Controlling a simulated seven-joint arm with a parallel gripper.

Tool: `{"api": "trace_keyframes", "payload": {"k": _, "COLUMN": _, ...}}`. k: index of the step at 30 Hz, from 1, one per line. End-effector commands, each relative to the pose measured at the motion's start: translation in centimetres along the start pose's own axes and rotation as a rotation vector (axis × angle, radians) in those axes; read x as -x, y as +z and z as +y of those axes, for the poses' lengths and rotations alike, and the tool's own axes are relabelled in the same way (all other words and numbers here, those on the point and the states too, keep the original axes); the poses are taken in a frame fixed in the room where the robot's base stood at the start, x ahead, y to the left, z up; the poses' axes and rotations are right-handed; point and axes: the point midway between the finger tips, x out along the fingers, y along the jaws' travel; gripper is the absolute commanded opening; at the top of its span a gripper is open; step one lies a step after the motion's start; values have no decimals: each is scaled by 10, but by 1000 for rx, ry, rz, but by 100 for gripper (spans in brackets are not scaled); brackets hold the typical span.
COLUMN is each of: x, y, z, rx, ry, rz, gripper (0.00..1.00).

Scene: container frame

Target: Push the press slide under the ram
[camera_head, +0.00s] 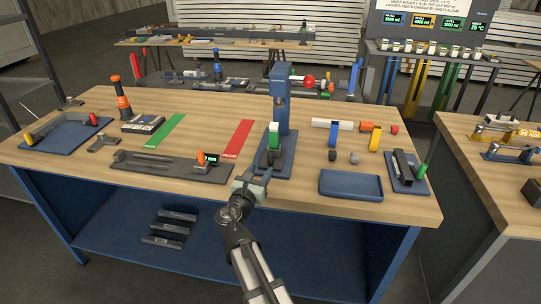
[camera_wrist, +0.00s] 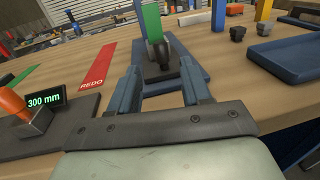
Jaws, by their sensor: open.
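The blue press (camera_head: 280,105) stands upright on a blue base plate (camera_head: 284,171) near the middle of the bench. A dark slide (camera_head: 275,158) sits on the base in front of the column, with a green and white block (camera_head: 274,137) upright on it. In the wrist view the slide (camera_wrist: 158,72) shows ahead with the green block (camera_wrist: 152,22) above it. My gripper (camera_head: 258,178) is at the front of the press base. In the wrist view my gripper (camera_wrist: 160,80) is open, its fingers apart and nothing held. Whether the fingers touch the slide I cannot tell.
A red REDO strip (camera_head: 237,138) and a green strip (camera_head: 164,131) lie left of the press. A dark gauge with a 300 mm display (camera_head: 210,158) is close on the left. A blue tray (camera_head: 350,185) and several small parts are on the right.

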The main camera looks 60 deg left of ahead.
Motion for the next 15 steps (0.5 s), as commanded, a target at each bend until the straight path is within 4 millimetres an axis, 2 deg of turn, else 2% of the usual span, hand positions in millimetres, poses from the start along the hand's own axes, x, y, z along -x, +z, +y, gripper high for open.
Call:
{"api": "trace_keyframes", "payload": {"k": 1, "x": -12, "y": 0, "z": 2, "rx": 0, "ry": -2, "rz": 0, "gripper": 48}}
{"api": "trace_keyframes", "payload": {"k": 6, "x": -43, "y": 0, "z": 2, "rx": -1, "ry": -2, "rz": 0, "gripper": 48}}
{"api": "trace_keyframes", "payload": {"k": 15, "x": -86, "y": 0, "z": 0, "rx": -1, "ry": -2, "rz": 0, "gripper": 48}}
